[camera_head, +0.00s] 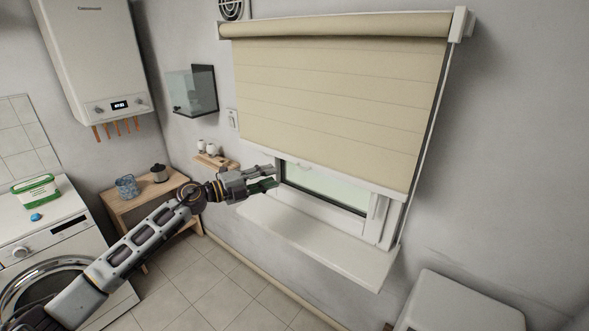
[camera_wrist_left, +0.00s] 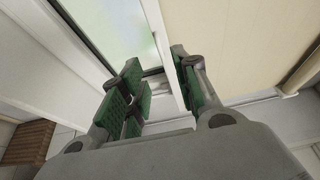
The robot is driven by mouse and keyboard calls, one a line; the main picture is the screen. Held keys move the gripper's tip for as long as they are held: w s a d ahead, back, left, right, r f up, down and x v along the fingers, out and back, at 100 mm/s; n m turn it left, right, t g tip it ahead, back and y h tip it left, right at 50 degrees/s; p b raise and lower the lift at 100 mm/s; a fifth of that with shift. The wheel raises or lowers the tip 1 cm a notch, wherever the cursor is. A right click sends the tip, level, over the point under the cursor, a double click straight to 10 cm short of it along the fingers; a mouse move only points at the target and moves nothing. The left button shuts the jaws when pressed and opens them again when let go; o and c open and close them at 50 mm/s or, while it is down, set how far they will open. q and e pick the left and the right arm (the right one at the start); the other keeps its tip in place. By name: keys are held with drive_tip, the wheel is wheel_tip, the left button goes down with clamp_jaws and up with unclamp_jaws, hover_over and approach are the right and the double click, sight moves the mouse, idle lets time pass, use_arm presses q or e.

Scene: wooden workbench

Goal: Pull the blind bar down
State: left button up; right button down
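The cream roller blind (camera_head: 335,100) hangs part of the way down over the window. The blind bar (camera_head: 340,174) is a pale strip along its lower edge. My left gripper (camera_head: 268,178) is at the bar's left end, with its fingers apart. In the left wrist view the pale bar (camera_wrist_left: 161,35) runs between the green-padded fingers (camera_wrist_left: 160,90). A gap shows between the fingers and they do not look closed on the bar; I cannot tell whether either touches it. My right gripper is not in view.
The window (camera_head: 325,187) shows below the bar, with a white handle (camera_head: 376,207) at its right. A white sill (camera_head: 320,243) juts out underneath. A small shelf with jars (camera_head: 212,155) is left of the gripper. A wooden table (camera_head: 150,193) stands further left.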

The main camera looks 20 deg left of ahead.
sight(297, 168)
use_arm(q)
drive_tip(key=shift+p+x, duration=0.85)
drive_tip(key=shift+x, duration=4.05)
drive_tip(key=shift+s, duration=0.1)
clamp_jaws()
